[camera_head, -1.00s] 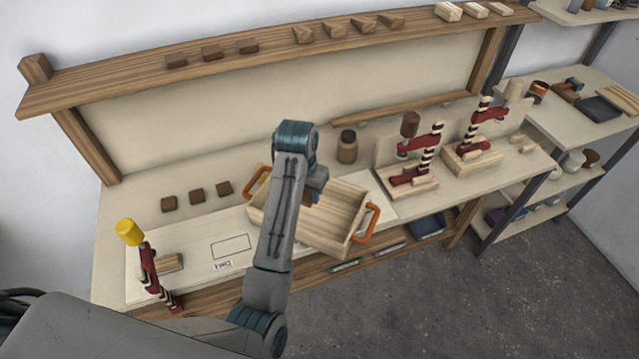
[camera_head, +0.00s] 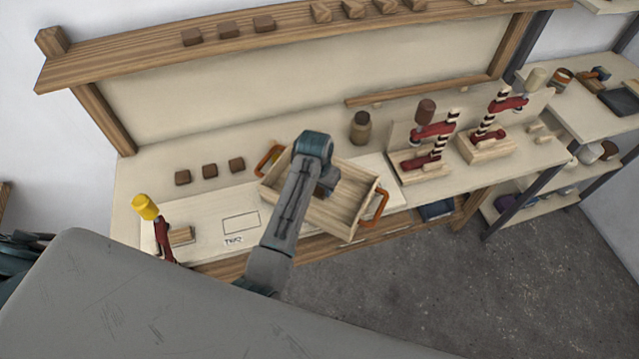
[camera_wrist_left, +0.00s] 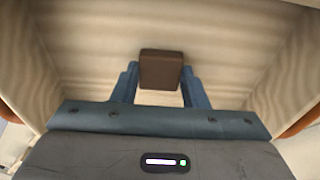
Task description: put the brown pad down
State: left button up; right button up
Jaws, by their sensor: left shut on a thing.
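My left gripper (camera_head: 326,186) reaches over the wooden tray (camera_head: 352,214) on the bench, pointing down into it. In the left wrist view the gripper (camera_wrist_left: 161,88) is shut on the brown pad (camera_wrist_left: 161,68), a small dark brown block held between its blue fingers. The tray's pale inner walls surround the pad there. I cannot tell whether the pad touches the tray floor. The tray has orange handles at both ends. My right gripper is not in view.
Several similar brown blocks (camera_head: 209,169) lie in a row on the bench, left of the tray. A brown jar (camera_head: 361,128) stands behind it. Red clamps (camera_head: 434,132) stand to the right and a yellow-topped clamp (camera_head: 146,207) at the left. A marked rectangle (camera_head: 240,222) is bare.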

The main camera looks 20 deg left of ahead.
aim_at(318, 193)
pick_arm(q)
jog(key=shift+f, duration=0.1)
jog(key=o, duration=1)
jog(key=shift+o, duration=0.2)
jog(key=shift+r, duration=0.25)
jog(key=r, duration=0.2)
jog(key=r+b, duration=0.1)
jog(key=r, duration=0.2)
jog(key=s+r+b, duration=0.1)
jog(key=r, duration=0.1)
jog(key=shift+r, duration=0.35)
jog(key=shift+s+a+r, duration=0.1)
jog(key=shift+s+r, duration=0.05)
jog(key=shift+r, duration=0.9)
jog(key=shift+s+r, duration=0.15)
jog(key=shift+r, duration=0.85)
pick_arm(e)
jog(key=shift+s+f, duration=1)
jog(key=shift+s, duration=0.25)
